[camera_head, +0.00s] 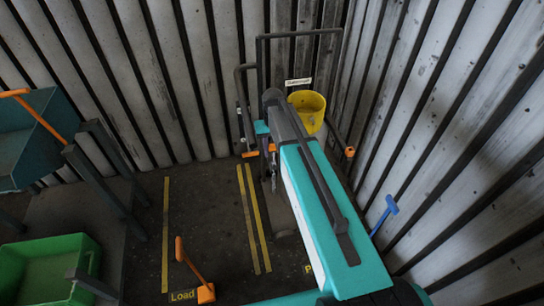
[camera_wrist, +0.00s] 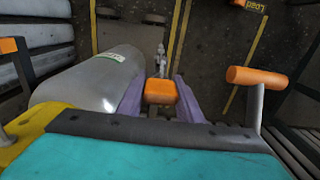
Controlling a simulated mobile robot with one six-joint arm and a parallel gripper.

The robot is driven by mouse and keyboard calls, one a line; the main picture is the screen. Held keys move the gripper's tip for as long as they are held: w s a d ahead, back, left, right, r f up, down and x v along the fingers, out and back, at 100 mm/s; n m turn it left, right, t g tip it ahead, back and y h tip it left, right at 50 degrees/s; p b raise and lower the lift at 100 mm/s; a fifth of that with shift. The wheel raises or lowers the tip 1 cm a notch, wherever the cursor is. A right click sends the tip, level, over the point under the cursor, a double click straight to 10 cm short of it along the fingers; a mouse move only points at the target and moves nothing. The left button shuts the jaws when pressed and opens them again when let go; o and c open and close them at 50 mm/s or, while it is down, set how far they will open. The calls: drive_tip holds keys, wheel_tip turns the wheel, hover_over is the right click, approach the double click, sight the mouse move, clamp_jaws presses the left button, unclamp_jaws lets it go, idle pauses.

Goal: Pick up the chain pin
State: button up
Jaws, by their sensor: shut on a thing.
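In the wrist view, an orange block-shaped piece, which I take to be the chain pin (camera_wrist: 160,92), sits between the two purple fingers of my gripper (camera_wrist: 158,100). The fingers are shut on it from both sides. Metal fittings (camera_wrist: 160,58) show just beyond the orange piece; I cannot tell whether they are joined to it.
A grey cylinder (camera_wrist: 95,80) with a green label lies close left of my fingers in the wrist view. An orange-ended handle (camera_wrist: 257,77) is to the right. A yellow bucket (camera_head: 308,110) and dark frame (camera_head: 298,35) stand by the corrugated walls.

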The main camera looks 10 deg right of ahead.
drive_tip(key=shift+r, duration=1.45)
drive_tip(key=shift+r, duration=0.2)
drive_tip(key=s+r+n+p, duration=0.2)
drive_tip(key=r+p, duration=0.4)
drive_tip(key=r, duration=0.9)
drive_tip(key=s+r+n+p, duration=0.2)
drive_tip(key=r+p, duration=0.3)
drive_tip(key=r, duration=1)
drive_tip(key=shift+s+a+n+p, duration=0.15)
drive_tip(key=shift+s+n+p, duration=0.25)
drive_tip(key=shift+n, duration=0.5)
drive_tip(key=shift+s, duration=0.15)
